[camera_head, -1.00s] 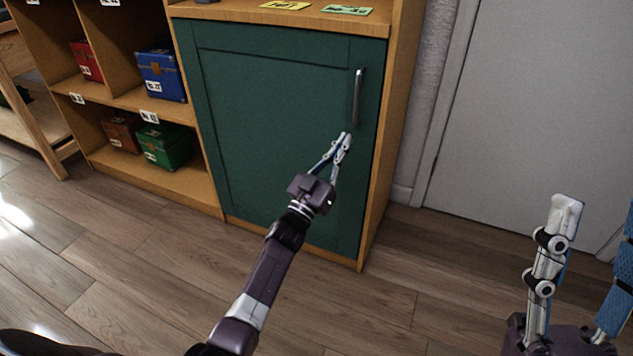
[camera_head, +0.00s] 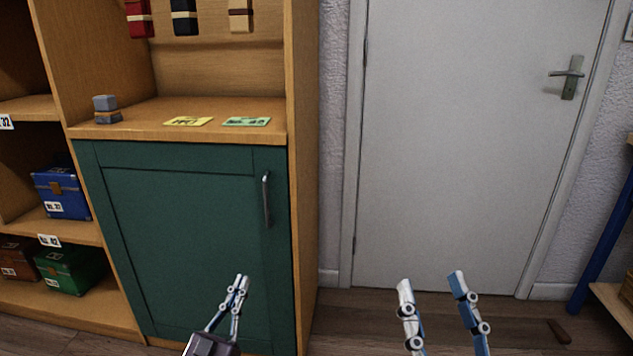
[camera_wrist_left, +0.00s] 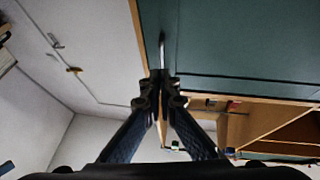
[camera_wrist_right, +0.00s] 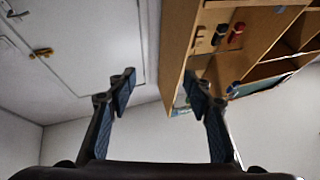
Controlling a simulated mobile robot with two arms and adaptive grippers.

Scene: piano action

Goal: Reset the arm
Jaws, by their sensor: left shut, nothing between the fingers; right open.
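My left gripper (camera_head: 241,281) is shut and empty in the head view, in front of the lower right part of the green cabinet door (camera_head: 185,230). The door looks closed, and its metal handle (camera_head: 266,198) stands above the left gripper, apart from it in that view. In the left wrist view the fingertips (camera_wrist_left: 161,76) are together, with the handle beyond them. My right gripper (camera_head: 431,281) is open and empty in front of the white door's bottom, right of the cabinet. Its spread fingers also show in the right wrist view (camera_wrist_right: 159,88).
Blue (camera_head: 62,192) and green (camera_head: 72,268) boxes stand on the shelves at left. A white room door (camera_head: 465,150) is at right.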

